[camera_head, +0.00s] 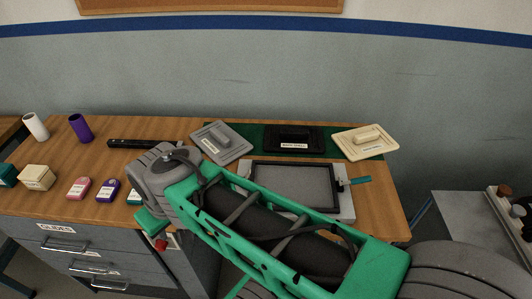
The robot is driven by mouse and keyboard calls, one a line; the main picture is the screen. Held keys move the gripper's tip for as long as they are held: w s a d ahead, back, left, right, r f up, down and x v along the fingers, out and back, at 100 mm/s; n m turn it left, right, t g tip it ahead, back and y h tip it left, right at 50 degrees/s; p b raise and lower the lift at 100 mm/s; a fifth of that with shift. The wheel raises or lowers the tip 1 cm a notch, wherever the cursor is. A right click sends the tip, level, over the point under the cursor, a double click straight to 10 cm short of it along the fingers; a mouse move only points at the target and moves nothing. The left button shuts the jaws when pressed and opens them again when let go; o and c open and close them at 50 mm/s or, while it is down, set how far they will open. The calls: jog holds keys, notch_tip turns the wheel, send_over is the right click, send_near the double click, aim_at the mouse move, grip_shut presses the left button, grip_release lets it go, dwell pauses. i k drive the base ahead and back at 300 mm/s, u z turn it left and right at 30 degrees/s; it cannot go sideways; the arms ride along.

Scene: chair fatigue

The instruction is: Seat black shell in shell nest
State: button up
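The black shell (272,134) lies on a dark green mat (250,131) at the back of the wooden table, between a grey shell (213,136) and a cream shell (381,145). A white label is on its front. In front of it is a light grey fixture with a black-rimmed recess (305,181), which looks like the shell nest. A teal lever (361,181) sticks out at its right. The recess looks empty, though my arm covers the fixture's front left. My green and grey arm crosses the foreground. My gripper cannot be made out.
A long black bar (135,144) lies left of the mat. White (35,126) and purple (80,128) cylinders stand at the back left. Several small coloured blocks sit along the front left. Grey drawers (85,247) are below. A grey side table (470,225) stands at right.

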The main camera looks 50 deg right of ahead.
aim_at(315, 185)
jog(key=k, duration=0.9)
jog(key=u, duration=0.9)
jog(key=i, duration=0.95)
jog(key=z, duration=2.1)
jog(key=i, duration=0.5)
jog(key=z, duration=0.1)
